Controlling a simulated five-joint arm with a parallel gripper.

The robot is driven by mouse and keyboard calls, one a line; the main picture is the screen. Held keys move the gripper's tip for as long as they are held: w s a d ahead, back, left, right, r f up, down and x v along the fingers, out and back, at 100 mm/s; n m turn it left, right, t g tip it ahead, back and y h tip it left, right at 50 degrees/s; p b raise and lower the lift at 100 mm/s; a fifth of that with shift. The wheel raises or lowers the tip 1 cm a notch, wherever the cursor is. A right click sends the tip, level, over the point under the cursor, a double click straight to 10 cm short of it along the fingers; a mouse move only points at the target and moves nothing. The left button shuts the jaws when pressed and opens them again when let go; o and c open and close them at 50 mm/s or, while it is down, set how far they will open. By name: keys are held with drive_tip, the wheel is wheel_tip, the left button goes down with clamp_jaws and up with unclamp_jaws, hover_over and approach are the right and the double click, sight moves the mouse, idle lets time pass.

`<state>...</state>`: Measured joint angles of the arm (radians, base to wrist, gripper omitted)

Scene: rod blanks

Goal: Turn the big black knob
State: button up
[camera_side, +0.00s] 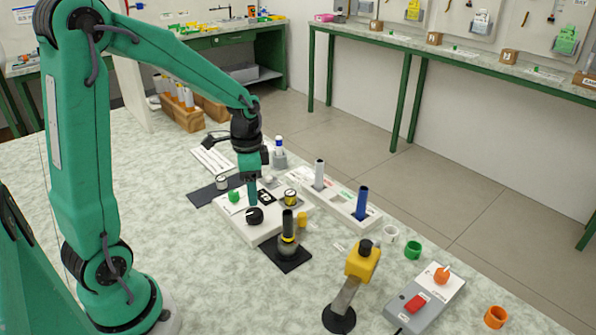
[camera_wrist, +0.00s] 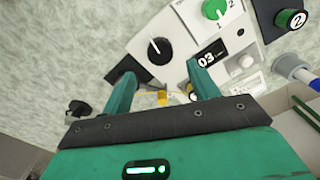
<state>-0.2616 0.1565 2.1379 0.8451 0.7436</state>
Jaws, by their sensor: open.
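The big black knob (camera_side: 255,216) sits on the near part of a white control panel (camera_side: 236,226). In the wrist view the knob (camera_wrist: 158,49) shows a white pointer line, with the panel's pale face around it. My gripper (camera_side: 252,202) is above the panel, just behind the knob in the side view. A smaller green knob (camera_side: 234,197) and a "03" display (camera_wrist: 208,58) share the panel.
A black stand with a dark cylinder (camera_side: 288,227) is close to the panel's near right side. A white rack with rods (camera_side: 340,202) stands behind it. A yellow-headed stand (camera_side: 362,262) and a grey switch box (camera_side: 425,300) are farther right.

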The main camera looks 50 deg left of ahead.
sight(254, 212)
drive_tip(key=shift+f, duration=0.15)
drive_tip(key=shift+f, duration=3.8)
drive_tip(key=c, duration=1)
drive_tip(key=shift+n, duration=2.1)
drive_tip(key=o, duration=1)
drive_tip(key=shift+r, duration=0.1)
